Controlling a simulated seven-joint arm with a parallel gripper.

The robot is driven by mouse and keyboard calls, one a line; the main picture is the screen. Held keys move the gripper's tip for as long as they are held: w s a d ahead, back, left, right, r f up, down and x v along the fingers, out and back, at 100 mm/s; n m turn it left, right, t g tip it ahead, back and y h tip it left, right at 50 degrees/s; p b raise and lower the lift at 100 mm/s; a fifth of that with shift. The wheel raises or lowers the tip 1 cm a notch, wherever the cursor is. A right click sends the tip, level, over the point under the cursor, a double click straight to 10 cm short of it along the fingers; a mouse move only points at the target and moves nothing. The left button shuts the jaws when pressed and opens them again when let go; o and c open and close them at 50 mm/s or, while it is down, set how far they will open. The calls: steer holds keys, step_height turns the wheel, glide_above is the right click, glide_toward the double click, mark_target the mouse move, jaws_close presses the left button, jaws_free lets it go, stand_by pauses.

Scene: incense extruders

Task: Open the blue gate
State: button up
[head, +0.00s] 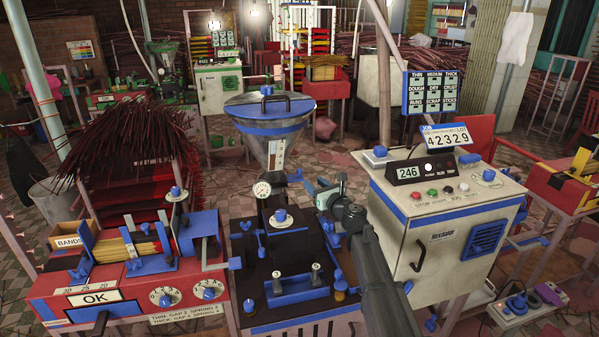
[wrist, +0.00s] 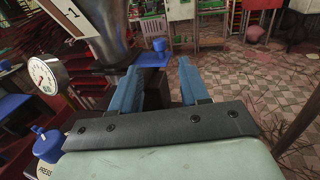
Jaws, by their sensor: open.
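The blue gate appears to be the flat blue slide with an upright blue knob (head: 295,175) at the neck of the steel hopper (head: 268,143). In the wrist view the blue slide and knob (wrist: 158,47) stick out to the right from the hopper's neck (wrist: 108,35). My gripper (head: 309,184) is just right of the gate in the head view. In the wrist view its two blue fingers (wrist: 159,68) are apart and empty, with the knob beyond the gap between their tips. I see no clear contact. How far the slide is pushed in is hard to tell.
A round gauge (head: 262,190) and a blue PRESS knob (wrist: 50,145) are left of my gripper. A white control cabinet (head: 440,215) stands close on the right. A red machine (head: 120,290) is at the left. Open floor (wrist: 245,85) lies right of the hopper.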

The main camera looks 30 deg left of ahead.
mark_target(301, 172)
steer(key=x, duration=1.1)
steer(key=shift+a, duration=0.1)
jaws_close()
